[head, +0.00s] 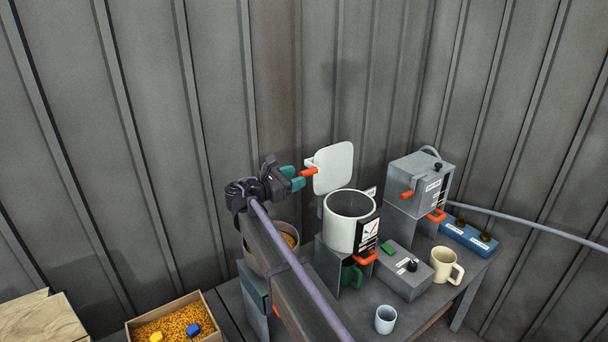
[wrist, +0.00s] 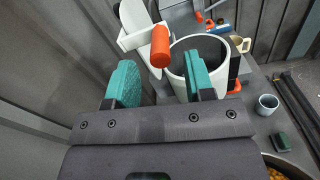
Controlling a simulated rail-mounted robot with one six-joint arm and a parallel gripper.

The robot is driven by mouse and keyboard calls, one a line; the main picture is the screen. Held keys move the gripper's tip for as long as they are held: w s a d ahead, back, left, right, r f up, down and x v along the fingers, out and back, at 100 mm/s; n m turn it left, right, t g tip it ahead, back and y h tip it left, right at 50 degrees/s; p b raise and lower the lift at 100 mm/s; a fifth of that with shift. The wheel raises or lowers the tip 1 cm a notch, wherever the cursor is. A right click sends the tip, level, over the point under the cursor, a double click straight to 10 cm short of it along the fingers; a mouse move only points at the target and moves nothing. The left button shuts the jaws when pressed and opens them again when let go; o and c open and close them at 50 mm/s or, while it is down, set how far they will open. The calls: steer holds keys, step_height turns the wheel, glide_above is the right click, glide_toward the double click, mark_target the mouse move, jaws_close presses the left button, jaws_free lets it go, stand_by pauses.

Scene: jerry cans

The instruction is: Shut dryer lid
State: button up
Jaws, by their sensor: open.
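The dryer is a white open-topped drum (head: 350,222) on a grey stand on the table. Its white lid (head: 334,168) stands raised, about upright, behind the drum's rim. An orange handle (head: 309,171) sticks out from the lid towards my gripper. My gripper (head: 296,178) has teal fingers and is open, just left of the handle in the head view. In the wrist view the orange handle (wrist: 160,46) shows beyond and between the two fingertips (wrist: 160,76), and I cannot tell whether they touch it. The drum (wrist: 203,57) lies partly behind the right finger.
A grey machine with orange knobs (head: 420,184) stands to the right. A cream mug (head: 446,266), a small light-blue cup (head: 385,320) and a grey control box (head: 404,270) stand on the table. A wooden box of orange grains (head: 172,325) is at lower left. The corrugated wall is close behind.

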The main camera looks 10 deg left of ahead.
steer(key=x, duration=0.3)
steer(key=shift+w+d, duration=0.3)
steer(key=shift+c, duration=0.2)
jaws_close()
